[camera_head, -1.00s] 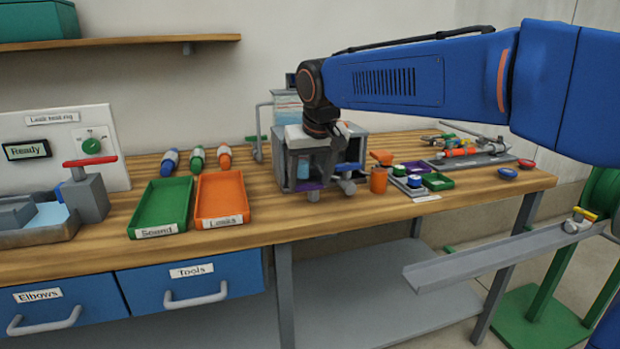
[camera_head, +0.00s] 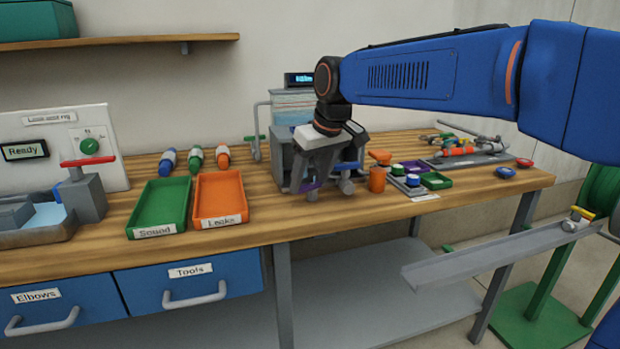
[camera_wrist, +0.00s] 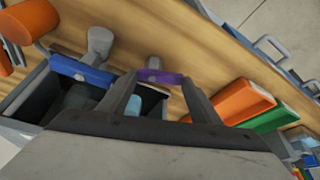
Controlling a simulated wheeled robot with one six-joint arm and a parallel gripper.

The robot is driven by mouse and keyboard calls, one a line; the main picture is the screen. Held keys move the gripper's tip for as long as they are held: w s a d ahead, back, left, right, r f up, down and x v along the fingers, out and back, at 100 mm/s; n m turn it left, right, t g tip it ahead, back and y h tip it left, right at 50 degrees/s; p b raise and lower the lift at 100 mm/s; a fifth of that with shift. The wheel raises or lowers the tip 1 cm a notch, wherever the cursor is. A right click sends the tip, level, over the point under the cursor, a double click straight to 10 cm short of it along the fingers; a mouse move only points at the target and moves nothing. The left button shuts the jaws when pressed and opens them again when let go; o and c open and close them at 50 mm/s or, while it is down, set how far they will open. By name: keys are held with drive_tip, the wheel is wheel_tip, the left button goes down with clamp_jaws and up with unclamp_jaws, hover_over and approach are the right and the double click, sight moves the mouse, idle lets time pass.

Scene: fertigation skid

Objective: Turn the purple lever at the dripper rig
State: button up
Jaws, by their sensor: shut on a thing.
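The purple lever (camera_head: 309,184) sits on the front of the grey dripper rig (camera_head: 281,166), in the middle of the bench. It also shows in the wrist view (camera_wrist: 161,76), where it spans the gap between my fingertips. My gripper (camera_wrist: 160,80) is shut on the purple lever, with one finger at each end of it. In the head view my gripper (camera_head: 309,181) reaches down to the lever at a slant and hides part of the rig. A blue lever (camera_wrist: 82,70) is beside the purple one on the same rig, apart from my fingers.
An orange knob or cup (camera_head: 378,180) stands just right of the rig. A green tray (camera_head: 160,204) and an orange tray (camera_head: 221,198) lie to the left. Several small parts lie at the bench's right end. Bare wood lies in front of the rig.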

drive_tip(key=o, duration=0.8)
drive_tip(key=shift+r, duration=0.15)
drive_tip(key=v, duration=1.7)
drive_tip(key=shift+s, duration=0.1)
